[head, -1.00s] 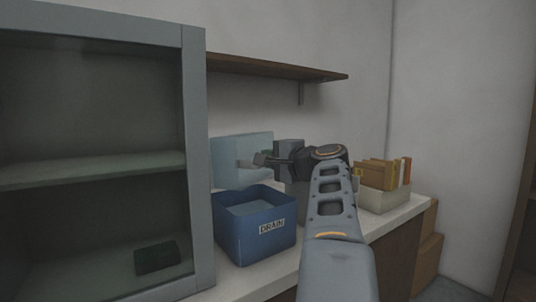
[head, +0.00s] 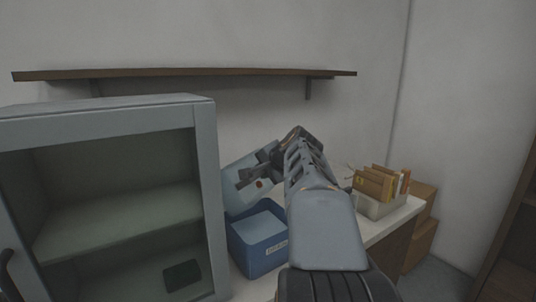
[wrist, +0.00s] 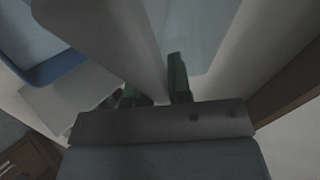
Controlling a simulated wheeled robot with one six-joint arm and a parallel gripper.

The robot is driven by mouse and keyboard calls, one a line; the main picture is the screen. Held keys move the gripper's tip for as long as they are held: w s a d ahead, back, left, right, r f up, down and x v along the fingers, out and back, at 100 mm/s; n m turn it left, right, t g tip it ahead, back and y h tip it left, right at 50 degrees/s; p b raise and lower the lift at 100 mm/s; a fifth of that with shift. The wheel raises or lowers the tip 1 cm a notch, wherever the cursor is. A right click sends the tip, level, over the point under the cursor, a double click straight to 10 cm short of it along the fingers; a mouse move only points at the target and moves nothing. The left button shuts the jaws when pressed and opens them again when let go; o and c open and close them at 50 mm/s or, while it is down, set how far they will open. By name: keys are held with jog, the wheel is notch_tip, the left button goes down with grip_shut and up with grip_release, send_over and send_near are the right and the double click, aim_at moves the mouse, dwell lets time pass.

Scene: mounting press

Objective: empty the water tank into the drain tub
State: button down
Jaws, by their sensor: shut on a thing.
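The water tank (head: 235,180) is a pale blue box, tilted in the head view, above the back left part of the drain tub. My gripper (head: 258,172) is shut on it from the right side, and my arm hides part of it. In the wrist view the pale tank (wrist: 200,30) fills the top middle, with the gripper's dark fingers (wrist: 155,92) on its grip.
A grey glass-fronted cabinet (head: 209,175) stands close left of the tub. A wooden shelf (head: 200,72) runs along the wall above. A pale bin (head: 382,207) of folders stands on the counter at right, with cardboard boxes (head: 420,238) beyond.

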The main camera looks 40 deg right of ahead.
jog(key=w+a+r+n+g+h+p, duration=0.1)
jog(key=g+p, duration=0.8)
jog(key=p, duration=1.2)
jog(key=shift+w+a+r+n+h+p, duration=0.35)
jog(key=shift+w+r+n+h, duration=0.45)
jog(key=shift+w+r, duration=1)
jog(key=shift+a, duration=0.1)
